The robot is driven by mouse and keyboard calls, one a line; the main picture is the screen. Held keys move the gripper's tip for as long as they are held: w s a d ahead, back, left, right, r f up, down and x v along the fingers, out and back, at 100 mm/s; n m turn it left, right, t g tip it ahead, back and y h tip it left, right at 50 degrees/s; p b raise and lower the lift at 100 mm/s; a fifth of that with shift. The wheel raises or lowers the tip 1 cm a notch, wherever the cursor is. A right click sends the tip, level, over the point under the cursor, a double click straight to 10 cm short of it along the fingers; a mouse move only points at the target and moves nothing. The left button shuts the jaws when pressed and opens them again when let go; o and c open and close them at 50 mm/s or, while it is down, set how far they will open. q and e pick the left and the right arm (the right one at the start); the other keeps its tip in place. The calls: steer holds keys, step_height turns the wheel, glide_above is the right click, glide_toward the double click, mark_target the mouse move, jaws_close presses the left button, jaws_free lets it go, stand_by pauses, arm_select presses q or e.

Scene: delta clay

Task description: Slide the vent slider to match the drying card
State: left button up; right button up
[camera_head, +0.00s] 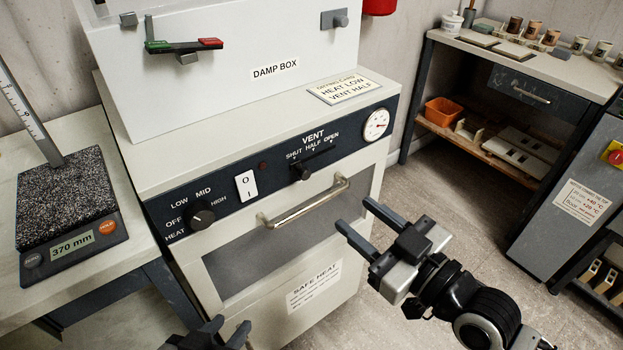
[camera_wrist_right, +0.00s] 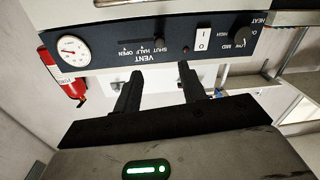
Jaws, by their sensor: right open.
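The vent slider (camera_head: 301,172) is a small dark knob in a slot on the damp box's dark front panel, at the SHUT end of the SHUT, HALF, OPEN scale. It also shows upside down in the right wrist view (camera_wrist_right: 160,43), at the SHUT side. The drying card (camera_head: 344,91) lies on the ledge above and reads HEAT LOW, VENT HALF. My right gripper (camera_head: 355,214) is open and empty, in front of the panel and apart from the slider; its fingers (camera_wrist_right: 161,74) point toward the panel. My left gripper (camera_head: 232,323) is low at the bottom edge, fingers apart, partly cut off.
A metal door handle (camera_head: 305,203) sticks out below the slider. The heat knob (camera_head: 202,214), a white rocker switch (camera_head: 246,184) and a round dial (camera_head: 376,124) share the panel. A height gauge (camera_head: 67,200) stands on the left table. Open floor lies to the right.

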mark_target(307, 176)
steer(key=x, duration=1.2)
steer(key=shift+f, duration=0.1)
